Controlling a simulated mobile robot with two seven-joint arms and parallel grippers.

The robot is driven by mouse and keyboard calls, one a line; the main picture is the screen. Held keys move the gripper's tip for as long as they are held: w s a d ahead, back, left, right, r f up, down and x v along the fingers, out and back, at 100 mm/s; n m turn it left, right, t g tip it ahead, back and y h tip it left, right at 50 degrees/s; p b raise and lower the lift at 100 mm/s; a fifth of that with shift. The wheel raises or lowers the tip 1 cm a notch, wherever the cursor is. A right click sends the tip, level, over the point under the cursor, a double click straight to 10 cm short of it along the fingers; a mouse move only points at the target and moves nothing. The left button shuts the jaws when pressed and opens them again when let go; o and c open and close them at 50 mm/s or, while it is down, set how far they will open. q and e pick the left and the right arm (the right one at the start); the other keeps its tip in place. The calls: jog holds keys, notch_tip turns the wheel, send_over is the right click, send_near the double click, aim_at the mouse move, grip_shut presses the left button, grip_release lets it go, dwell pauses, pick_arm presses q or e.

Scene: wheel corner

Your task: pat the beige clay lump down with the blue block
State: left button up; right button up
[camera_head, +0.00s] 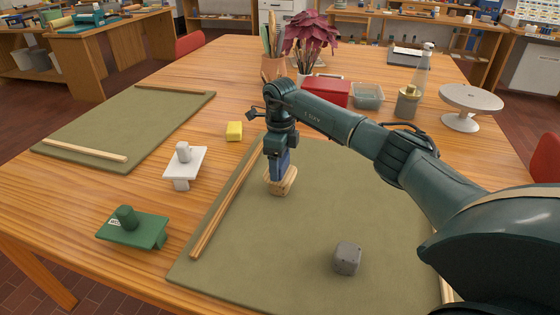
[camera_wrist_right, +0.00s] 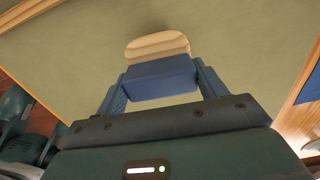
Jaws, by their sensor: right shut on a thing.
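The beige clay lump (camera_head: 283,183) sits on the green mat (camera_head: 350,215), near its left wooden strip. Its top looks layered or ridged in the right wrist view (camera_wrist_right: 157,45). My right gripper (camera_head: 278,160) points down over the lump and is shut on the blue block (camera_head: 279,167). In the right wrist view the block (camera_wrist_right: 160,78) spans between the two fingers and covers the near part of the lump. The block is at or just above the lump; I cannot tell whether they touch. My left gripper is not in view.
A grey cube (camera_head: 347,258) lies on the mat's front part. Left of the mat are a yellow block (camera_head: 234,131), a white tool (camera_head: 184,163) and a green tool (camera_head: 132,227). A red box (camera_head: 325,92), a bottle and a white turntable (camera_head: 470,105) stand behind.

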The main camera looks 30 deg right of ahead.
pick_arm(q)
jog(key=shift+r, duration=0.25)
pick_arm(e)
jog(key=shift+f, duration=0.35)
dwell(1.1)
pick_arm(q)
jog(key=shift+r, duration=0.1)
pick_arm(e)
jog(key=shift+r, duration=0.1)
notch_tip(320, 180, up, 4)
jog(key=p, duration=0.3)
jog(key=shift+f, duration=0.25)
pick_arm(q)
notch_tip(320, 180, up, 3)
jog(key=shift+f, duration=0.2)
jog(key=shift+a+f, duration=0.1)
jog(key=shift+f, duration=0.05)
pick_arm(e)
jog(key=shift+f+b, duration=0.3)
jog(key=shift+f, duration=0.25)
jog(key=shift+f+b, duration=0.35)
jog(key=shift+f, duration=0.25)
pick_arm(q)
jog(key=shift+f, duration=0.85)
